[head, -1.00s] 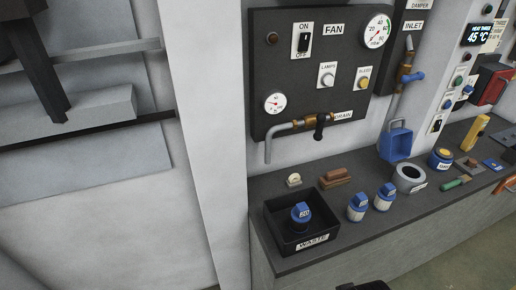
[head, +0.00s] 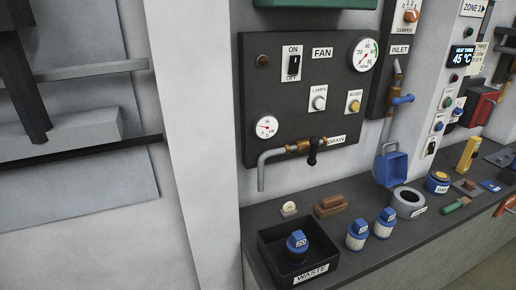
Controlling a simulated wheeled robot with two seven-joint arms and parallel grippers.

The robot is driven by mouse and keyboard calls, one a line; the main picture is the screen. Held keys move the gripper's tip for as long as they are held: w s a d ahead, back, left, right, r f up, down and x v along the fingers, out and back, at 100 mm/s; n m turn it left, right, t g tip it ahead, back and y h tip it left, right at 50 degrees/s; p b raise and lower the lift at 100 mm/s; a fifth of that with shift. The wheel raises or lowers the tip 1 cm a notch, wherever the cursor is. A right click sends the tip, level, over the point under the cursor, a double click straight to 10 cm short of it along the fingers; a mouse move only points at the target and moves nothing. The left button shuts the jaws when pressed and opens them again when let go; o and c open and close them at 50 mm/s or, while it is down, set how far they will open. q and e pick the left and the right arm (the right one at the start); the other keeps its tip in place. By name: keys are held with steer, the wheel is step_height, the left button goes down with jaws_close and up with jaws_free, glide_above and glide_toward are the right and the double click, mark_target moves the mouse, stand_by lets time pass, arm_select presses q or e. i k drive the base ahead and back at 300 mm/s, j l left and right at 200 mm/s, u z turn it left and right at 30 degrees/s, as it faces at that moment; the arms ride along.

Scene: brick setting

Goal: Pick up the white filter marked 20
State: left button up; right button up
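Two white filters with blue caps stand upright on the dark counter to the right of the waste tray: a nearer-left one (head: 356,243) and one just behind it to the right (head: 382,231). Their cap labels are too small to read surely. A third filter, with a dark body and a blue cap marked 20 (head: 297,245), stands inside the black waste tray (head: 312,274). Neither of my grippers is in view.
Behind the white filters lie brown blocks (head: 330,206) and a small round cream-coloured piece (head: 289,209). The drain pipe (head: 262,175) hangs above the counter's left part.

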mark_target(358, 231)
steer(key=k+l+z, duration=0.15)
steer(key=l+z, duration=0.15)
steer(key=k+l+z, duration=0.25)
steer(key=l, duration=0.15)
steer(key=l+z, duration=0.3)
